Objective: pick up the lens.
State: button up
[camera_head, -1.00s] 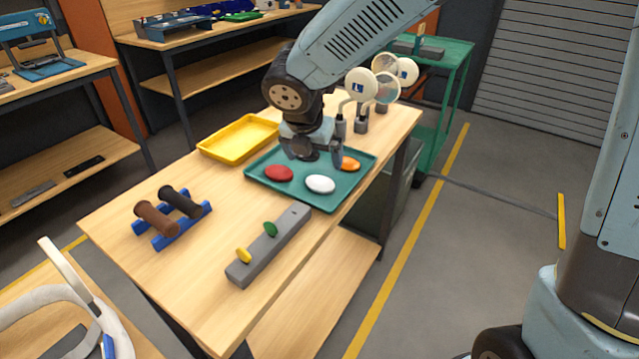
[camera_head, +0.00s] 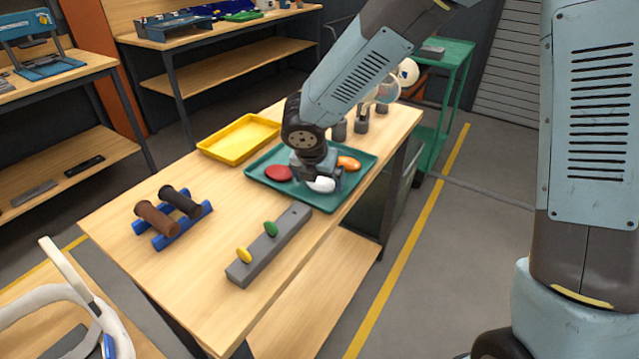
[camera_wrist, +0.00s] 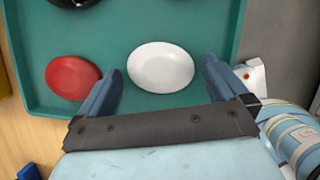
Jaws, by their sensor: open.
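Oval, smooth lens-like pieces lie in a teal tray (camera_head: 348,193) on the wooden table. A white lens (camera_head: 322,185) lies near the tray's front and also shows in the wrist view (camera_wrist: 161,67). A red lens (camera_head: 279,173) lies to its left, and it is in the wrist view (camera_wrist: 73,78) too. An orange lens (camera_head: 348,163) lies behind the white one. My gripper (camera_head: 316,181) is open above the tray. In the wrist view its fingertips (camera_wrist: 162,76) lie either side of the white lens, with nothing held. Its height above the lens is unclear.
A yellow tray (camera_head: 240,139) stands behind left. A grey bar (camera_head: 285,240) with a green and a yellow piece lies in front. A blue rack (camera_head: 173,225) holds two rollers. Magnifier stands (camera_head: 361,120) are behind my arm. A dark piece (camera_wrist: 76,2) shows at the wrist view's top edge.

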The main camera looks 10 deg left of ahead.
jog(key=c, duration=0.9)
